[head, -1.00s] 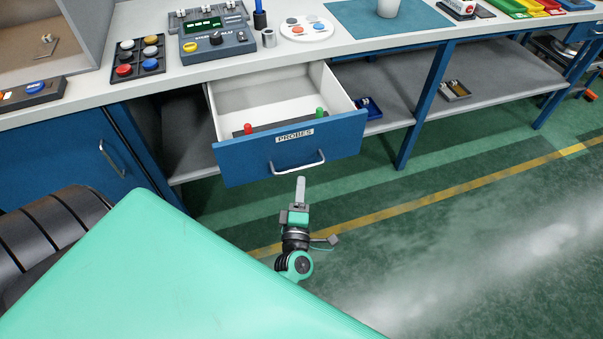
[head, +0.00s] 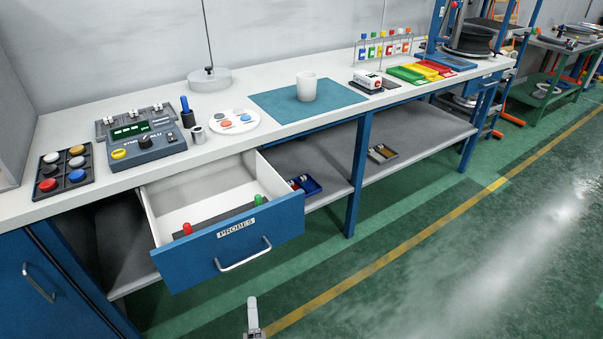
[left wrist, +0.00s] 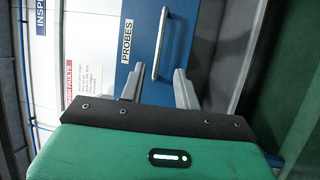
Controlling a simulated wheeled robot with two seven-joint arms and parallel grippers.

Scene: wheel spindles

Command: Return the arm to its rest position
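My left gripper (head: 253,304) shows only as a finger tip at the bottom edge of the head view, in front of and below the open drawer (head: 190,268). In the left wrist view the left gripper (left wrist: 158,80) has its two fingers apart with nothing between them. The blue drawer front labelled PROBES (left wrist: 140,62) and its bar handle (left wrist: 161,42) lie beyond the fingertips, and in the head view the gripper is clear of the handle (head: 243,256). The right gripper is in neither view.
The drawer juts out from under the bench (head: 75,201) and holds a red-capped and a green-capped item. A control box (head: 150,145), a white plate (head: 234,122) and a white cup (head: 307,87) stand on top. The green floor (head: 420,250) to the right is clear.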

